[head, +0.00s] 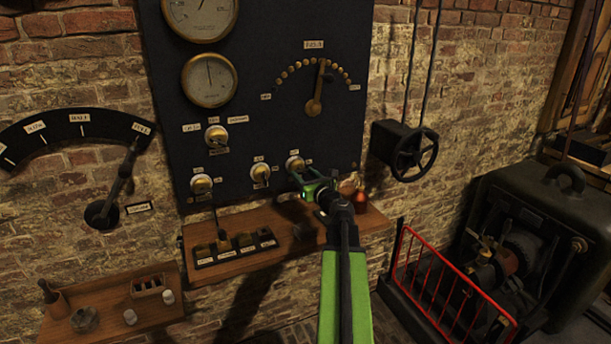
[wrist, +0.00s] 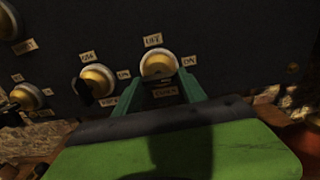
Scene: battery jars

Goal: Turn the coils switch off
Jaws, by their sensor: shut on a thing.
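The coils switch (head: 295,163) is the rightmost of the brass-based switches low on the dark panel. In the wrist view its round brass base (wrist: 159,65) has an OFF label above and an ON label to its right. The label below it is too dark to read surely. My gripper (head: 301,177) reaches up to this switch from below. In the wrist view its green fingers (wrist: 159,86) stand either side of the switch's lower part, shut on its handle. The handle is mostly hidden between the fingers, so its exact angle cannot be told.
Another switch (head: 260,172) sits close to the left, its dark lever (wrist: 83,91) near my left finger. More switches (head: 216,136) lie further left. A wooden shelf (head: 330,236) runs below the panel, with a small orange-red object (head: 360,201) near my gripper. A handwheel (head: 414,153) is at right.

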